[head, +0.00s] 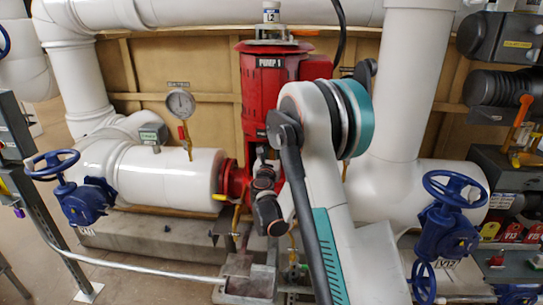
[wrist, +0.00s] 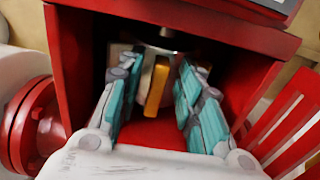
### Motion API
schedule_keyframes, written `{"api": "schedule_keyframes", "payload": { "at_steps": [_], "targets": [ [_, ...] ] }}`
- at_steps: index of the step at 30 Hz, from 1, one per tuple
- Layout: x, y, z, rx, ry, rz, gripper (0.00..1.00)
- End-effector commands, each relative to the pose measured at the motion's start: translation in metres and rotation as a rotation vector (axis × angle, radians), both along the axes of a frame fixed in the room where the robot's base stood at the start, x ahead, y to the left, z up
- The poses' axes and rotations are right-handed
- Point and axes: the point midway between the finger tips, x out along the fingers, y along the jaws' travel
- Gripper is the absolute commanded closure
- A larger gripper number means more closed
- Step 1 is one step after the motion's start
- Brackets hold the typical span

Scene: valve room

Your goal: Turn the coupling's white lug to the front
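In the wrist view my gripper (wrist: 156,76) is open, its two teal-padded fingers reaching into the red pump housing (wrist: 170,25). Between the fingers, apart from both, an orange-yellow lug (wrist: 157,86) faces the camera. Behind it is part of the silver-grey coupling (wrist: 143,53), under a metal shaft. I cannot make out a white lug; the fingers and the housing's shadow hide the coupling's sides. In the head view the red pump (head: 262,90), labelled PUMP 1, stands at the middle, and my arm hides its lower right part and the coupling.
The housing's red side walls stand close around my fingers. A red flange (wrist: 35,125) is at the left. In the head view, a white pipe (head: 165,177) with a gauge (head: 181,104) lies left, and blue valve wheels (head: 455,188) stand on both sides.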

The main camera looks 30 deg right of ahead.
Motion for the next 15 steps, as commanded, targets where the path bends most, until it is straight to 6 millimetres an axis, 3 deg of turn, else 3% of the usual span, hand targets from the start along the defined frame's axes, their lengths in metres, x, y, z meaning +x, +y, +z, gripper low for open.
{"api": "schedule_keyframes", "payload": {
  "at_steps": [10, 15],
  "targets": [
    [0.0033, -0.0022, 0.0002, 0.000, 0.000, 0.000, 0.67],
    [0.0031, -0.0021, 0.0002, 0.000, 0.000, 0.000, 1.00]
  ]
}}
